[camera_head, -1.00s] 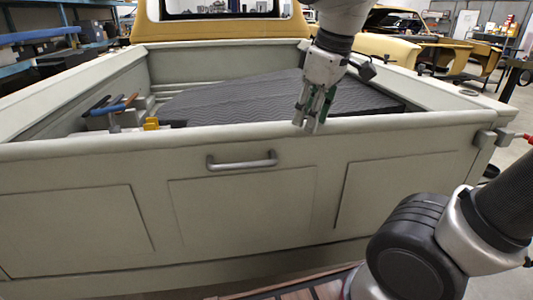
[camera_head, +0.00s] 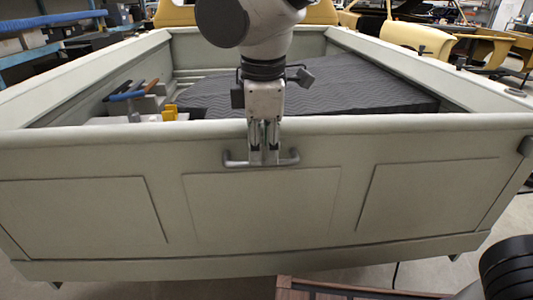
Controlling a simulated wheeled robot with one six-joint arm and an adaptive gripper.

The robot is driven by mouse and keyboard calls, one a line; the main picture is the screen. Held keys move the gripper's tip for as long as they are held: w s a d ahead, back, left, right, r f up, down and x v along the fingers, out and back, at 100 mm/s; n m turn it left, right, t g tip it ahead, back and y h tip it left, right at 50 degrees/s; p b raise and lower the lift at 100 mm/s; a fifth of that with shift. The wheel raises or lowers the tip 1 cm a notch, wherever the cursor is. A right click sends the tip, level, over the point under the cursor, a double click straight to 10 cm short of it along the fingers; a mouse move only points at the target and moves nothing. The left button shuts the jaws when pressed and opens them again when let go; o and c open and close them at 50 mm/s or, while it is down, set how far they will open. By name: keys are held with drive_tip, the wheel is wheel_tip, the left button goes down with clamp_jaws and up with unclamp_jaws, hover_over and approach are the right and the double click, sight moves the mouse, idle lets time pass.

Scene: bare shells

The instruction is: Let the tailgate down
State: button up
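The pale green tailgate (camera_head: 110,165) of a pickup bed spans the view and stands upright, closing the near end of the bed. Its grey bar handle (camera_head: 236,163) is at the upper middle of the outer face. My gripper (camera_head: 264,160) hangs from above, outside the top edge, with its fingertips at the middle of the handle bar. The fingers are close together and cover that part of the bar. I cannot tell whether they grip it or only touch it.
In the bed lie a dark ribbed mat (camera_head: 350,85), a blue-handled tool (camera_head: 127,96) and a small yellow piece (camera_head: 169,113). A wooden-edged surface (camera_head: 340,290) is at the bottom. The floor in front of the tailgate looks mostly clear.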

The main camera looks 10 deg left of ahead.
sight(262, 161)
drive_tip(key=shift+w+a+f, duration=0.1)
drive_tip(key=shift+w+f, duration=0.05)
drive_tip(key=shift+f, duration=0.6)
drive_tip(key=shift+w+f, duration=0.1)
drive_tip(key=shift+f, duration=0.65)
clamp_jaws()
